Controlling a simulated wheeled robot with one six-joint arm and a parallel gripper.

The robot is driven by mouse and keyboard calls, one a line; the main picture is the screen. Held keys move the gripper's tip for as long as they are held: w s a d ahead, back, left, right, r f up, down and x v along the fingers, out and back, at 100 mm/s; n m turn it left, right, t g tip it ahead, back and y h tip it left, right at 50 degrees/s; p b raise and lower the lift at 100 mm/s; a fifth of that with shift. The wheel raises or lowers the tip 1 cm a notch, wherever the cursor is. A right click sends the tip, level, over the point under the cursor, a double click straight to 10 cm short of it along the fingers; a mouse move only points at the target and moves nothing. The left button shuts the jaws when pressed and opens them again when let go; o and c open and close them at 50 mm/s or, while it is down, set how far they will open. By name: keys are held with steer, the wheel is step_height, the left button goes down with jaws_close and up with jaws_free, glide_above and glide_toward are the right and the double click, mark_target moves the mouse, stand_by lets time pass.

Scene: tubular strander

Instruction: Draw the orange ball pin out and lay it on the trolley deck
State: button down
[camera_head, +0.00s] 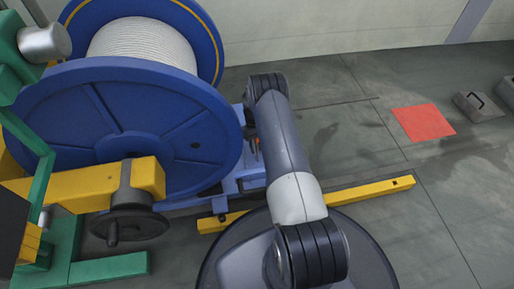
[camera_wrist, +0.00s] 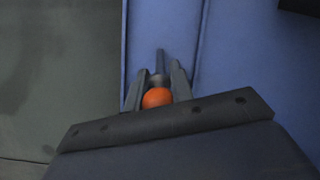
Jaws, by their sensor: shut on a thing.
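The orange ball pin (camera_wrist: 157,98) sits between the two fingers of my gripper (camera_wrist: 156,82) in the wrist view. The gripper is shut on it. Its grey shank points away from me, over or into a blue surface (camera_wrist: 160,25); I cannot tell whether its tip is in a hole. In the head view my arm covers most of the gripper, and only a small orange spot (camera_head: 257,142) shows beside the arm. The blue trolley frame (camera_head: 232,187) lies low beside the reel, partly hidden by the reel and my arm.
A large blue reel (camera_head: 120,125) wound with pale rope stands at left. A black handwheel (camera_head: 130,226) and green frame (camera_head: 110,268) are in front of it. A yellow bar (camera_head: 365,193) lies on the floor. The floor at right is mostly clear, with a red patch (camera_head: 424,122).

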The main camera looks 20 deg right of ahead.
steer(key=shift+w, duration=0.15)
steer(key=c, duration=1.1)
jaws_free()
steer(key=shift+c, duration=0.2)
steer(key=shift+r, duration=0.15)
steer(key=a+p+v, duration=0.1)
steer(key=p+v, duration=0.2)
steer(key=v, duration=0.7)
steer(key=shift+w+d+r, duration=0.2)
steer(key=shift+d+r, duration=0.05)
steer(key=shift+d, duration=0.25)
steer(key=shift+f, duration=0.1)
steer(key=b+x, duration=0.3)
steer(key=x, duration=0.8)
steer(key=shift+s+d, duration=0.1)
steer(key=shift+r, duration=0.2)
steer(key=shift+s+r+t, duration=0.1)
steer(key=shift+s+t, duration=0.4)
steer(key=shift+t, duration=0.1)
